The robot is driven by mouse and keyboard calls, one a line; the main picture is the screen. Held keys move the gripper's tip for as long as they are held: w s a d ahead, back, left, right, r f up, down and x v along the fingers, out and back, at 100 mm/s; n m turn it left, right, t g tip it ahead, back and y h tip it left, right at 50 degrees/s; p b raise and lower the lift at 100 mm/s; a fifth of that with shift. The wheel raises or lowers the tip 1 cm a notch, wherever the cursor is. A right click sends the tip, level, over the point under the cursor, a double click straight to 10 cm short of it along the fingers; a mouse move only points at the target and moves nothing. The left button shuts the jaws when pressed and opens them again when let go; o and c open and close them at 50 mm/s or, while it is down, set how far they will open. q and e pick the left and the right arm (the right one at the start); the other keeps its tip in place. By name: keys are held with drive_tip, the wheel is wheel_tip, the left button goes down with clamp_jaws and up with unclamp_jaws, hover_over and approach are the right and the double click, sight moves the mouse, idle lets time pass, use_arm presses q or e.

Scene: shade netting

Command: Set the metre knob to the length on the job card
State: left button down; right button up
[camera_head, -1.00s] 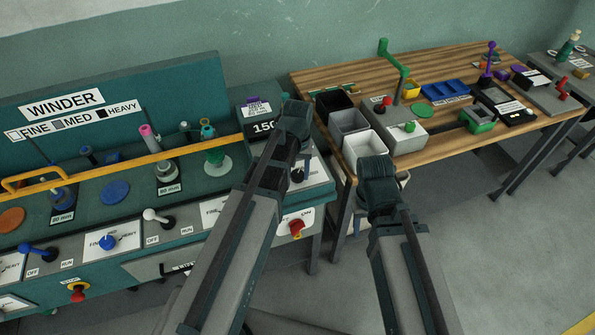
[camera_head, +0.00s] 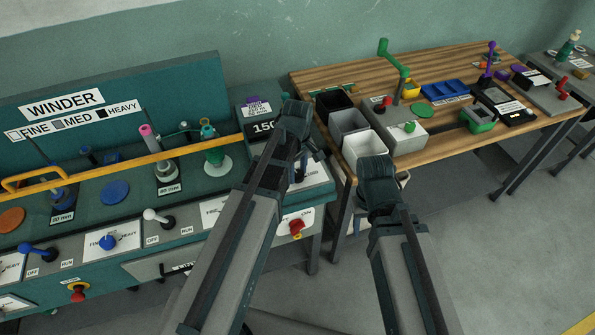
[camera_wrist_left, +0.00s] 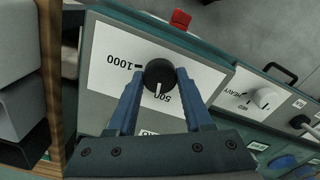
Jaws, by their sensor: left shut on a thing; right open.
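The black metre knob (camera_wrist_left: 159,74) sits on a white scale plate (camera_wrist_left: 108,65) that reads 1000 and 500, upside down in the left wrist view. Its white pointer line is directed at the 500 side. My left gripper (camera_wrist_left: 160,77) has one blue finger on each side of the knob and is shut on it. In the head view my left gripper (camera_head: 302,170) is over the winder's right end, largely covering the knob. My right gripper (camera_head: 388,205) is open and empty, beside the bench.
The winder (camera_head: 115,205) carries several knobs and levers, with a red switch (camera_head: 297,228) below the scale plate. A yellow bar (camera_head: 130,165) crosses it. The wooden bench (camera_head: 335,77) holds bins, a green crank (camera_head: 393,57) and trays. Floor is clear at right.

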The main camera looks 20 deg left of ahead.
sight(298, 173)
use_arm(q)
drive_tip(key=n, duration=1.2)
drive_tip(key=shift+n, duration=0.3)
idle(0.4)
drive_tip(key=shift+c, duration=1.5)
unclamp_jaws()
wheel_tip(298, 173, up, 14)
drive_tip(key=p, duration=1.4)
